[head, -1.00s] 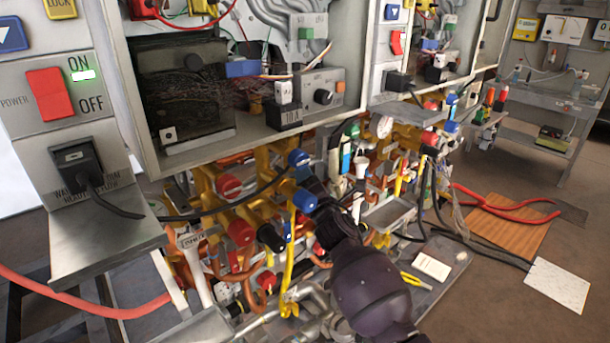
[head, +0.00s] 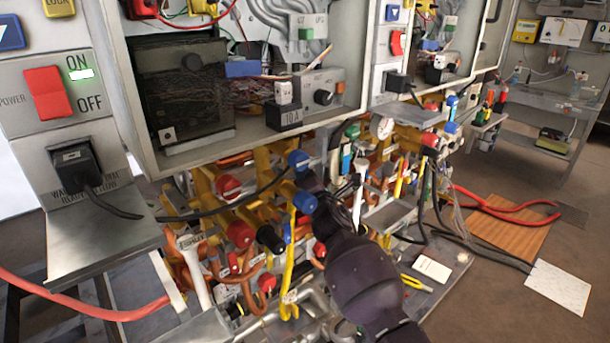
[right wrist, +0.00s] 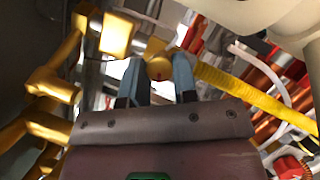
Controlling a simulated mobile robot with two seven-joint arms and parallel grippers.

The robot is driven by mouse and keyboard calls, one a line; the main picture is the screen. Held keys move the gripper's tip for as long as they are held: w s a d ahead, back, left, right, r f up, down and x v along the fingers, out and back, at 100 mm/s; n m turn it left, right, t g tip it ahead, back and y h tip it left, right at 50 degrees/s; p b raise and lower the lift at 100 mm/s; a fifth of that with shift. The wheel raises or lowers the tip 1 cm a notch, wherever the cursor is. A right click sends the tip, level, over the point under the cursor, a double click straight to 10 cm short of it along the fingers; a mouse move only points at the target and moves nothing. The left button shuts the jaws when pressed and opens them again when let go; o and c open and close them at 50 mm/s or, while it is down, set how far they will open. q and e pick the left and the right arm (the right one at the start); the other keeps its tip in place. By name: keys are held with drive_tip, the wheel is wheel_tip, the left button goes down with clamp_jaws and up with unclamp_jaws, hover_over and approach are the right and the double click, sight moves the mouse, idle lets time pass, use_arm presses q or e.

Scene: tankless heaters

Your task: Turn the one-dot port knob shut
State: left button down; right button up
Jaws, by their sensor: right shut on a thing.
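My right arm reaches up from the bottom of the head view to the brass pipework under the left heater. Its gripper (head: 312,182) is beside the blue knobs there, and its fingertips are mostly hidden. In the right wrist view the two blue-grey fingers (right wrist: 158,78) close on either side of a small round brass-coloured knob (right wrist: 160,67) with a single reddish dot on its face. It looks like the one-dot port knob; how far it is turned cannot be told. My left gripper is not in view.
Blue knobs (head: 298,160), red knobs (head: 240,233) and brass pipes crowd around the gripper. A black cable (head: 225,212) runs across in front of the pipes. A yellow strap (right wrist: 240,90) crosses close right of the fingers. The open floor (head: 480,300) lies to the right.

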drive_tip(key=m+g+h+p, duration=0.1)
drive_tip(key=m+p, duration=0.2)
drive_tip(key=m+g+h+p, duration=0.1)
drive_tip(key=m+p, duration=0.3)
drive_tip(key=shift+r, duration=0.15)
idle(0.6)
drive_tip(key=o, duration=0.8)
drive_tip(key=shift+o, duration=0.7)
